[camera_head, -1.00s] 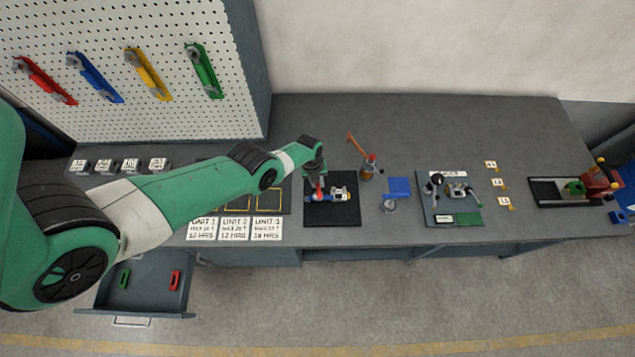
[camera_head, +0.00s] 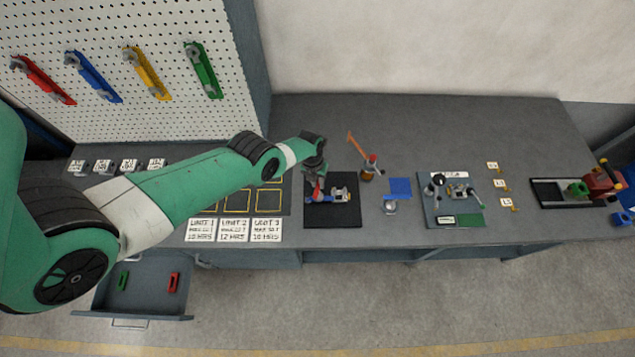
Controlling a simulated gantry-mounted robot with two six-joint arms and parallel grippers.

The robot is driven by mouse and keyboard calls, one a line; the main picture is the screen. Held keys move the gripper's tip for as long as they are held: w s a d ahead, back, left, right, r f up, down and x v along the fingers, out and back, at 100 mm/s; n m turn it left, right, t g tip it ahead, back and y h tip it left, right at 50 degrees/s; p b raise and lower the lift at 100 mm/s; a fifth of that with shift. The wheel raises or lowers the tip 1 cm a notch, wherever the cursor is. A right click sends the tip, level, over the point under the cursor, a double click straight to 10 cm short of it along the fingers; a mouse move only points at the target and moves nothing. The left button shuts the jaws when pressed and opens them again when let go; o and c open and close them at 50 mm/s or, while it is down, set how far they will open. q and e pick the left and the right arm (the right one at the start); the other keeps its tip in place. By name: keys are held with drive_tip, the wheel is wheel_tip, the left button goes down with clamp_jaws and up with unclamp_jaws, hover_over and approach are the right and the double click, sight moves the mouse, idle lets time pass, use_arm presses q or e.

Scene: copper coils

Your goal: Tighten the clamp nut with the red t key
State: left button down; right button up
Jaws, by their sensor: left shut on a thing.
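My left gripper (camera_head: 315,180) is over the left part of a black mat (camera_head: 332,219), on the workbench. It is shut on the red T key, a small red piece (camera_head: 318,188) showing just under it. A small blue and silver clamp assembly (camera_head: 340,195) lies on the mat, directly below and right of the gripper. The clamp nut is too small to make out, and whether the key sits on it cannot be told. My right gripper is not in view.
An orange-handled tool (camera_head: 360,146) and a blue square (camera_head: 400,187) are right of the mat. A grey fixture plate (camera_head: 436,211) stands farther right. An open drawer (camera_head: 148,296) with green and red pieces juts out at front left. Wrenches hang on the pegboard (camera_head: 160,25).

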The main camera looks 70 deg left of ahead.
use_arm(q)
drive_tip(key=shift+n, duration=0.3)
drive_tip(key=shift+r, duration=0.15)
wheel_tip(320, 180, up, 4)
drive_tip(key=p, duration=0.4)
drive_tip(key=shift+r+p, duration=0.85)
drive_tip(key=shift+r, duration=0.05)
